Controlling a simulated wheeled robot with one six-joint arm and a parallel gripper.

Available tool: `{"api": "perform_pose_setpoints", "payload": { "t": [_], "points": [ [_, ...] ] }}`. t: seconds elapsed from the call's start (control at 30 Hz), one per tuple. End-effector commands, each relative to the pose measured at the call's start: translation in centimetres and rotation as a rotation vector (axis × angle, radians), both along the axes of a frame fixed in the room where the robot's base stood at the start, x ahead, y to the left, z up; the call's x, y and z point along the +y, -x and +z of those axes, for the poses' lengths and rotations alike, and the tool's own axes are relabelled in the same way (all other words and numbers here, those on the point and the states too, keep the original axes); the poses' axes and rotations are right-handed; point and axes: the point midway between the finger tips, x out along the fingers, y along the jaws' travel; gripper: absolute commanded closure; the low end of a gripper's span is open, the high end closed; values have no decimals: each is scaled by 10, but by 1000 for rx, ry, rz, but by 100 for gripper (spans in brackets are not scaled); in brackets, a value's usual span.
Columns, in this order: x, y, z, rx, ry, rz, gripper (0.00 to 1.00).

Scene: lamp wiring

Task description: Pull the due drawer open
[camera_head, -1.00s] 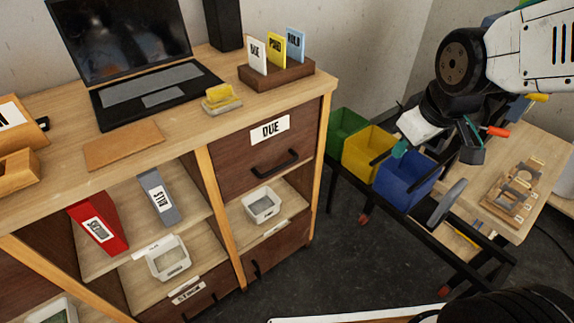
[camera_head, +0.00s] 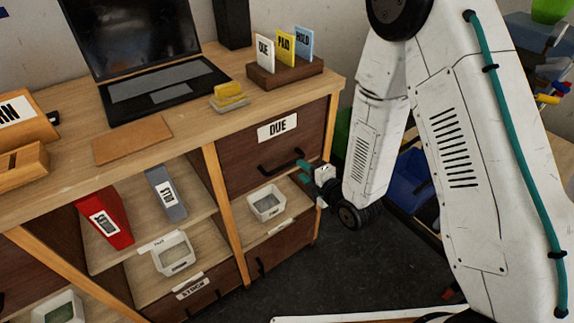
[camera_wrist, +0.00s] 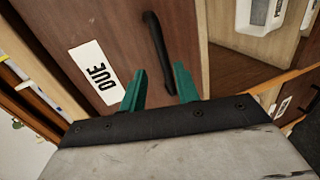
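The due drawer (camera_head: 240,156) is the dark brown drawer front under the desk top at the right end, with a white DUE label (camera_head: 277,127). It looks shut. Its black bar handle (camera_head: 281,160) sits below the label. My gripper (camera_head: 302,171) is in front of the handle's right end. In the wrist view my gripper's two teal fingers (camera_wrist: 160,88) are spread apart with nothing between them. The handle (camera_wrist: 158,50) there lies ahead of the fingertips, in line with the gap between them. The DUE label (camera_wrist: 97,72) is left of the fingers. Contact with the handle does not show.
An open shelf with a white bin (camera_head: 267,203) lies below the drawer. A card holder (camera_head: 285,75) and a laptop (camera_head: 140,60) stand on the desk. Coloured bins (camera_head: 405,180) are behind my arm at right. Dark floor (camera_head: 330,270) is free in front.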

Motion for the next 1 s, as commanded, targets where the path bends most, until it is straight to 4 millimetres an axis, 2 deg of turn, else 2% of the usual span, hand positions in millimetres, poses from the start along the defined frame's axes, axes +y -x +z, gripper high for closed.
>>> {"api": "perform_pose_setpoints", "payload": {
  "t": [0.17, 0.27, 0.63, 0.8, 1.0],
  "points": [
    [7, 6, -9, -61, 7, 30, 68],
    [13, -1, -11, -69, 7, 33, 68],
    [43, -47, -22, -66, 5, 31, 68],
    [48, -54, -24, -65, 5, 30, 68],
    [49, -55, -24, -64, 5, 30, 68]
  ]
}}
